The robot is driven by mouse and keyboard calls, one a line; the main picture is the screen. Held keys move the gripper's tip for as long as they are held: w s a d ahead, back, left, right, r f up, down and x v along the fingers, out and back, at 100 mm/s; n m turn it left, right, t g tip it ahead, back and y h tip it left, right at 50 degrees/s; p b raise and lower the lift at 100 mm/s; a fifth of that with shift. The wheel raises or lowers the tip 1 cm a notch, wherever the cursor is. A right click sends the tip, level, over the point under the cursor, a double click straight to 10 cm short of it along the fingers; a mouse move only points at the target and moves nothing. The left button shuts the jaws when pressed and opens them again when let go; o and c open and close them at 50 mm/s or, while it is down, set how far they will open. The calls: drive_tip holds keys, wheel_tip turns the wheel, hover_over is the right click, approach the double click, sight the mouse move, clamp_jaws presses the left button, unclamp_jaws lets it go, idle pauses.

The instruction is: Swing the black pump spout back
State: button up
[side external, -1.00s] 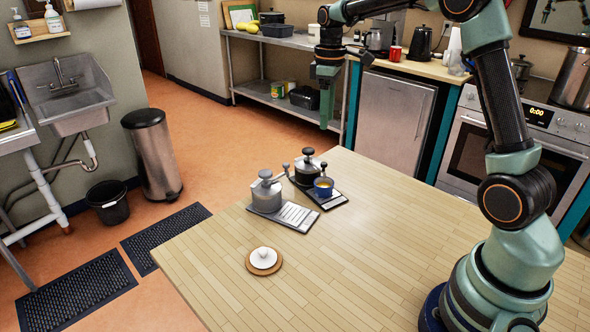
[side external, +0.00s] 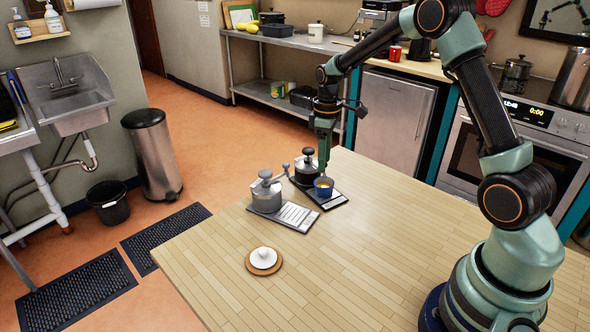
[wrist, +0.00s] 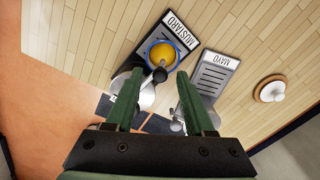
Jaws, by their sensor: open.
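The black pump (side external: 306,165) stands on a dark tray (side external: 335,203) labelled MUSTARD in the wrist view. A blue cup (side external: 323,187) with yellow contents is on that tray; it also shows in the wrist view (wrist: 172,50). The black spout's rounded end (wrist: 160,74) shows over the cup's edge in the wrist view. My gripper (side external: 323,168) is open just above the cup, beside the black pump. In the wrist view the spout end appears between and just beyond the fingertips (wrist: 161,90). The left finger hides part of the pump.
A grey pump (side external: 266,195) stands on a grey tray (side external: 294,218) labelled MAYO, close on the left. A white lidded dish (side external: 263,255) sits on a round wooden coaster (side external: 250,268). The wooden table (side external: 390,245) is clear toward the front and right.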

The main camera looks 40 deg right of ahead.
clamp_jaws()
idle(1.4)
